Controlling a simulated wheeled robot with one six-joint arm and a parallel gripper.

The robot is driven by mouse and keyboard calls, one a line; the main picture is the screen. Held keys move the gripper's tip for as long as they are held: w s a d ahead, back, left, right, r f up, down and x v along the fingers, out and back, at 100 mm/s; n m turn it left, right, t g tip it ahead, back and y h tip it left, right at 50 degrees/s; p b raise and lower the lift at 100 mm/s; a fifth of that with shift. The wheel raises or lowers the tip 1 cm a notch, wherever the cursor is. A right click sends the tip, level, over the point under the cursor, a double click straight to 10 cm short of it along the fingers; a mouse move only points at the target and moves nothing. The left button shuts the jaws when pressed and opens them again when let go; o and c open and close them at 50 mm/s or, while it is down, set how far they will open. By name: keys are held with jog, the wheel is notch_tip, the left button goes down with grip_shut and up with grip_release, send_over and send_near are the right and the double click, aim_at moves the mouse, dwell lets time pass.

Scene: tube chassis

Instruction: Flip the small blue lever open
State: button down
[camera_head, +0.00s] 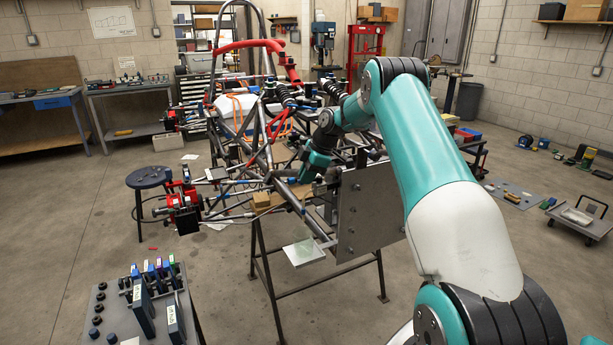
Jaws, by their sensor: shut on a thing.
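My gripper (303,188) is at the end of my teal arm, low over the front of the tube chassis (268,153), beside a tan wooden block (262,201). It is small in this view and its fingertips are partly hidden. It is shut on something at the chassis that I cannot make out. I cannot pick out the small blue lever for certain, as the spot at the fingertips is too small and cluttered.
A grey metal plate (370,212) stands upright right of my gripper. A dark stand (322,290) bears the chassis. A bench with coloured-top items (157,268) is at front left, and a stool (148,178) stands behind it. A flat trolley (581,222) is at right. The left floor is mostly clear.

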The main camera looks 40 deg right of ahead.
jog(key=c, duration=1.1)
grip_release()
jog(key=shift+c, duration=0.2)
jog(key=p+v, duration=0.1)
jog(key=v, duration=1.6)
jog(key=shift+s+r, duration=0.15)
jog(key=shift+r, duration=0.1)
